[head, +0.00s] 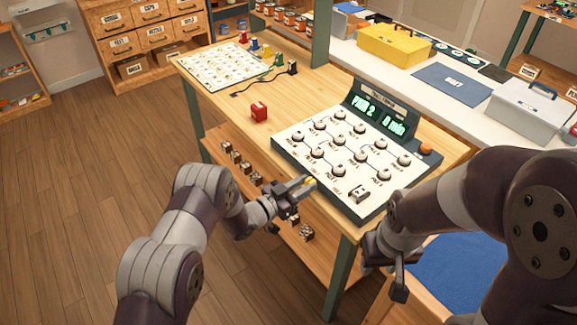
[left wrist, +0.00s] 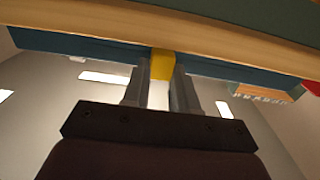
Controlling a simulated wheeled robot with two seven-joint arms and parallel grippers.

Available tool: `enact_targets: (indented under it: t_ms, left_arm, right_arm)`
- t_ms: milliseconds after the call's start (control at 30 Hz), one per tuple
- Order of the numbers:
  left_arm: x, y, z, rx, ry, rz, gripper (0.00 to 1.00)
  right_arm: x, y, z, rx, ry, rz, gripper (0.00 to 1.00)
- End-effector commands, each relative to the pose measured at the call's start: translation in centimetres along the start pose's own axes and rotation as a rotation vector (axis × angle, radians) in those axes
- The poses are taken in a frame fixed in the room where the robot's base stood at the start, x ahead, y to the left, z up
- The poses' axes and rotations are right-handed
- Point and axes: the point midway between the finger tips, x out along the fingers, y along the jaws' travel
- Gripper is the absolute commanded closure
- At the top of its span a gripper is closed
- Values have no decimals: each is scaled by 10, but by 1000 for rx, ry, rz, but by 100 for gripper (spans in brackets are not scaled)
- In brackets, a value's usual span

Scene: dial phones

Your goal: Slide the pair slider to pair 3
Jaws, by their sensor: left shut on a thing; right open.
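My left gripper (head: 308,184) is at the console's front edge, shut on a small yellow piece (head: 310,180), which looks like the pair slider's knob. In the left wrist view this yellow piece (left wrist: 162,65) sits between the two fingers, against the console's edge. Most of the slider's track is hidden. My right gripper (head: 392,278) is open, low by the table's right front corner, apart from the console.
A yellow toolbox (head: 393,45) stands on the counter behind. Small blocks sit on the shelf below.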

Motion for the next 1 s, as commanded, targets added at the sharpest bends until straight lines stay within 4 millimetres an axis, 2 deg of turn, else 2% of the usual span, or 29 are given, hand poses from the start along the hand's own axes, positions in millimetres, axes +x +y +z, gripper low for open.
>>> enact_targets:
  t_ms: [100,333,533,867,900,967,1000]
  left_arm:
    - [0,30,-1,-3,-3,4,100]
    - [0,67,0,-1,-2,3,100]
    - [0,79,1,0,-1,2,100]
    - [0,82,2,-2,-3,5,100]
    - [0,82,2,-2,-3,6,63]
    - [0,82,2,-2,-3,5,47]
    - [0,81,2,-2,-2,5,47]
  right_arm:
    - [-8,0,-1,0,0,0,57]
    - [-13,0,-2,0,0,0,57]
    - [-14,0,-2,0,0,0,57]
    - [-14,0,-2,0,0,0,57]
    - [-14,0,-2,0,0,0,57]
    - [-14,0,-2,0,0,0,57]
    - [-14,0,-2,0,0,0,57]
